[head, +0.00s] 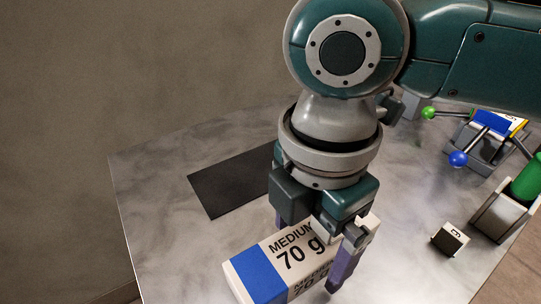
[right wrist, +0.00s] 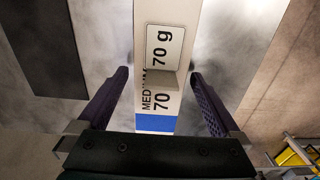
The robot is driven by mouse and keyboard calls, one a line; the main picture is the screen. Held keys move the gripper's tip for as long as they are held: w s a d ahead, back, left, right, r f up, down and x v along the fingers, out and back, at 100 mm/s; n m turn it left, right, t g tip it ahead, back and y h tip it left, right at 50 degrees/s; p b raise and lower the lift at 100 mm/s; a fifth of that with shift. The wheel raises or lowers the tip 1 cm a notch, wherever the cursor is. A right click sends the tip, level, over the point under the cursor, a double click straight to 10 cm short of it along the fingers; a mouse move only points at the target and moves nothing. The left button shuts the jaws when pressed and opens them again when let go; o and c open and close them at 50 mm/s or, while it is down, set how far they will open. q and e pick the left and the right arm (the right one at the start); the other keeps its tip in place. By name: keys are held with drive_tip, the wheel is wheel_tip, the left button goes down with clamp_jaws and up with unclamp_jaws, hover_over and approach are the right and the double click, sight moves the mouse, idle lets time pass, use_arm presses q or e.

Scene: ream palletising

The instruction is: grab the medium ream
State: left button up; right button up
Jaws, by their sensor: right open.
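The medium ream (head: 258,272) is a white block with a blue end, marked "MEDIUM 70 g", lying on the grey marbled table at the front. It also shows in the right wrist view (right wrist: 152,100), running lengthwise between the fingers. My right gripper (head: 312,245) is above the ream, pointing down and open, its purple fingers on either side of it. In the right wrist view the two fingers (right wrist: 160,78) stand apart with a gap on each side of the ream. The ream's far part is partly hidden by the gripper. My left gripper is not in view.
A dark flat mat (head: 228,184) lies on the table left of the arm. At the right are a small dark block with a white marked face (head: 450,237), a green cylinder (head: 527,180) in a grey holder, and a fixture with a blue ball (head: 458,159).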

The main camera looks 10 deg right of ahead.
drive_tip(key=shift+f, duration=0.4)
drive_tip(key=shift+c, duration=0.2)
drive_tip(key=shift+r, duration=0.1)
clamp_jaws()
